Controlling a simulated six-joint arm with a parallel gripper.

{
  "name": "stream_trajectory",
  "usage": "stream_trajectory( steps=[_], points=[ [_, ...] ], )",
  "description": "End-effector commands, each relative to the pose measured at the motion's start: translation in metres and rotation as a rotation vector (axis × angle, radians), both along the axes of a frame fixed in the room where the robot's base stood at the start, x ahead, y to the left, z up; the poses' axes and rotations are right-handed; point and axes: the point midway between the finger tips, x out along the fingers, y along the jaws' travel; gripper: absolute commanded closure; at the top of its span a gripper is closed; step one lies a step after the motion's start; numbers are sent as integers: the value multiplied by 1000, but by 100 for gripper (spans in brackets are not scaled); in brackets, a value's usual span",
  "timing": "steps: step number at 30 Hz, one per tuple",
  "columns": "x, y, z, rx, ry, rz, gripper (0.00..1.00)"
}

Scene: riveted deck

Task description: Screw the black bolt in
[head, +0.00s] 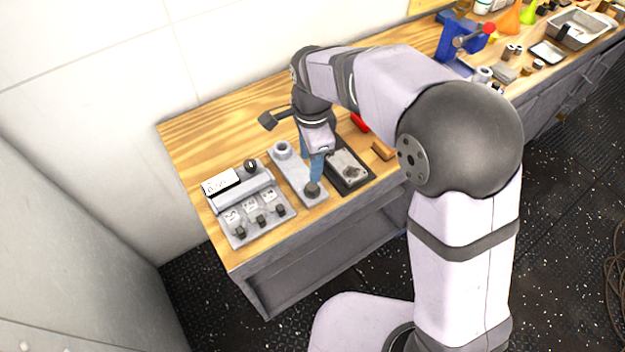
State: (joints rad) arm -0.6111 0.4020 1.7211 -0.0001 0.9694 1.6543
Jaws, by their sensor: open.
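A black bolt (312,189) stands at the near end of a long grey plate (296,172) on the wooden bench. A raised round socket (283,149) is at the plate's far end. My gripper (316,180) points down over the near end of the plate, with its blue fingers just above or around the bolt's head. It is open; the gap between its fingers does not show from this side. I cannot tell whether the fingers touch the bolt, or how deep the bolt sits.
A grey holder (250,207) with several dark knobs and white labels stands left of the plate. A black tray (348,168) is close on the right, near a wooden block (383,150). A blue vise (456,38) and more items are far right. The bench's near left corner is clear.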

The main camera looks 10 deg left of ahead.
Motion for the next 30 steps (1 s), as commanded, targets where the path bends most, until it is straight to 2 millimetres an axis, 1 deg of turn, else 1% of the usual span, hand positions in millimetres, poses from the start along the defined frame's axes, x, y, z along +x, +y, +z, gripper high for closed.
stream_trajectory(
  steps=[3, 30],
  points=[
    [-1, 0, 1, -13, -4, 270, 57],
    [-7, -5, 3, -68, -25, 2381, 57]
  ],
)
